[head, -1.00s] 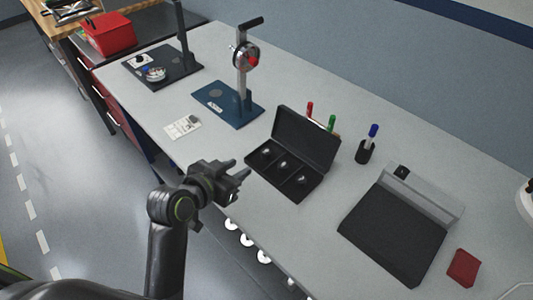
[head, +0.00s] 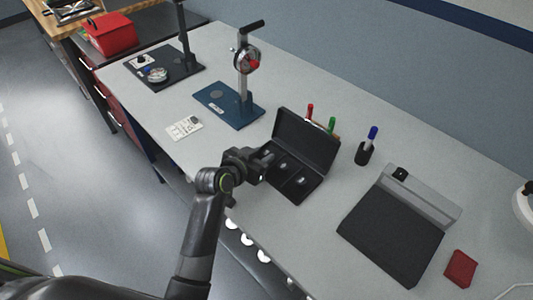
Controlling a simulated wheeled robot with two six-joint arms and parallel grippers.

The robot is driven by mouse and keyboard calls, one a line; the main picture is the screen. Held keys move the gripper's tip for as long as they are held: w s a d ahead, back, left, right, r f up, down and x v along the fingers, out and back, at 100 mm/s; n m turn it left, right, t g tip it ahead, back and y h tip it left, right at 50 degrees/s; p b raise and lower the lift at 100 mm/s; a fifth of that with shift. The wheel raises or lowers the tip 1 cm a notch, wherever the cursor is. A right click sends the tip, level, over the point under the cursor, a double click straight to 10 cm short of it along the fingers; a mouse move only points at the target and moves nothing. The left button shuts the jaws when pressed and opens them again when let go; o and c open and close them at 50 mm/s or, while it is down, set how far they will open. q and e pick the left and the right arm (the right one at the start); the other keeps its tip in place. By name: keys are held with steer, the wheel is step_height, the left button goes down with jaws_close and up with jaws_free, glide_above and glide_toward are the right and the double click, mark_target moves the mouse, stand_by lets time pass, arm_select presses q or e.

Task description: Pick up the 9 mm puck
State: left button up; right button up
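An open black case (head: 296,196) stands on the grey bench, its lid raised at the back. It has compartments with small silver pucks; one puck (head: 283,166) shows in the middle and another puck (head: 301,181) on the right. The left compartment is hidden behind my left gripper. No size marks are readable, so I cannot tell which puck is the 9 mm one. My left gripper (head: 268,157) is over the left end of the case; its fingertips are dark against the case and their gap is unclear. My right gripper is out of view.
A blue-based dial gauge stand (head: 228,108) and a white calculator-like item (head: 184,127) are to the left. A pen cup (head: 364,153), a dark flat device (head: 391,236) and a red block (head: 460,268) are to the right. Markers stand behind the case lid.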

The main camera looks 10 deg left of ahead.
arm_select(q)
steer(key=shift+x, duration=0.85)
steer(key=c, duration=0.7)
steer(key=shift+o, duration=0.2)
steer(key=shift+r, duration=0.1)
